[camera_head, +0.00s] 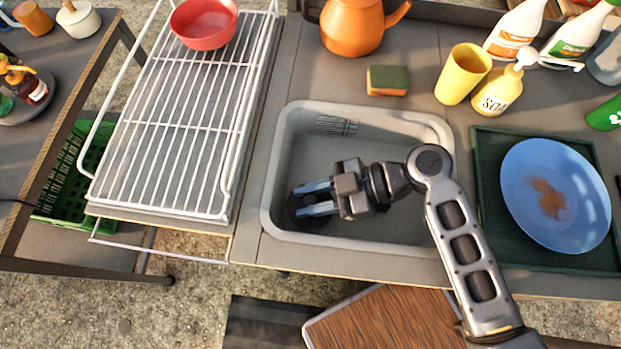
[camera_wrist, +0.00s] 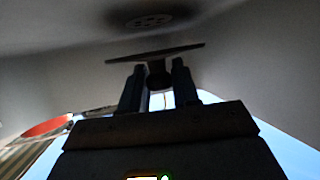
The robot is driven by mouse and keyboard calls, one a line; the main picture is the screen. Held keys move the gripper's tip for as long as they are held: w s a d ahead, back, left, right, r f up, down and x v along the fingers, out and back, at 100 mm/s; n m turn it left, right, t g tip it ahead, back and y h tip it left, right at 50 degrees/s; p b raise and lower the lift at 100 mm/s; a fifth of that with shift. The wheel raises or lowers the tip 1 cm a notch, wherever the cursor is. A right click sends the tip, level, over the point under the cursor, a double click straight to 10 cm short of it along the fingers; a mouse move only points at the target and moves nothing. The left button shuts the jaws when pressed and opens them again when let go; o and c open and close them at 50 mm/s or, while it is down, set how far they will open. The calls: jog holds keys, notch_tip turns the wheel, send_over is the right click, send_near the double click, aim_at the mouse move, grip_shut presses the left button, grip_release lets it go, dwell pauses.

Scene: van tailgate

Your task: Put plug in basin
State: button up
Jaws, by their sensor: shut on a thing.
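The grey basin (camera_head: 268,215) is sunk in the counter at the middle of the head view. My gripper (camera_head: 298,201) is low inside its left part, lying nearly level and pointing left. It is shut on the dark round plug (camera_head: 308,223). In the wrist view the plug (camera_wrist: 155,54) shows nearly edge-on as a thin disc, its stem between my fingertips (camera_wrist: 158,72). A drain with small holes (camera_wrist: 148,20) shows beyond the disc, with a visible gap between them. In the head view my gripper and the plug hide this spot.
A wire dish rack (camera_head: 165,130) with a red bowl (camera_head: 204,22) stands left of the basin. A sponge (camera_head: 388,80), a yellow cup (camera_head: 462,75) and a soap bottle (camera_head: 497,90) stand behind. A blue plate (camera_head: 545,225) lies on a green tray (camera_head: 490,225) at right.

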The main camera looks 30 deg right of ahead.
jog(key=shift+f+b, duration=0.35)
jog(key=shift+f, duration=0.05)
jog(key=shift+f, duration=0.1)
jog(key=shift+s+f, duration=0.1)
jog(key=shift+f, duration=0.1)
jog(key=o, duration=1)
jog(key=shift+f+b, duration=0.1)
jog(key=shift+b, duration=0.2)
jog(key=shift+o, duration=0.2)
jog(key=shift+r+p, duration=0.25)
jog(key=shift+p, duration=0.05)
jog(key=shift+r+v, duration=0.25)
jog(key=shift+v, duration=1.7)
jog(key=shift+r+v, duration=0.25)
jog(key=shift+v, duration=1.75)
jog(key=shift+a, duration=0.15)
